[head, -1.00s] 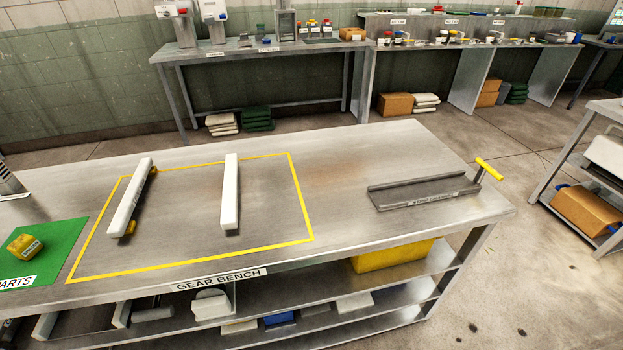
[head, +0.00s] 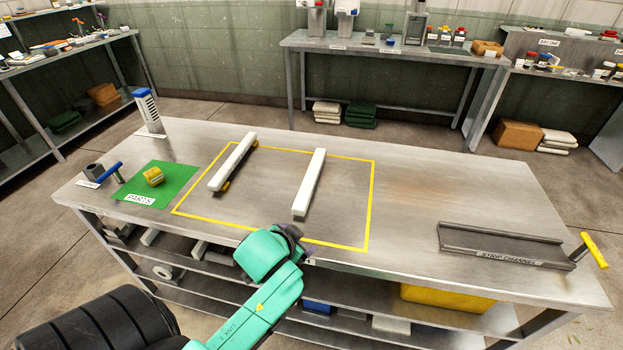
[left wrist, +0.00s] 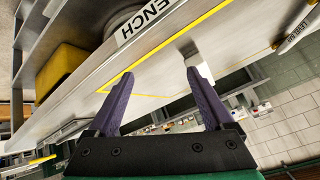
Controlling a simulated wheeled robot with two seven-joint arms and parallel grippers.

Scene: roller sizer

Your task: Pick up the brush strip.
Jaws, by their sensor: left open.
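Two long white bars lie apart on the bench inside a yellow outline. The left bar (head: 232,163) has yellow parts showing under it; the right bar (head: 310,183) looks plain. I cannot tell for sure which is the brush strip. My left gripper (left wrist: 160,73) is open, its two purple fingers apart with nothing between them. In the head view my left arm reaches to the bench's front edge, below the right bar, and its fingers are hidden. In the left wrist view a pale bar end shows beyond the fingers. My right gripper is out of view.
A grey strip channel (head: 500,243) and a yellow handle (head: 594,250) are at the bench's right end. A green parts mat (head: 135,185) with a yellow block (head: 153,177) lies at left. The bench top between the outline and channel is clear. Shelves with a yellow bin (head: 447,299) are below.

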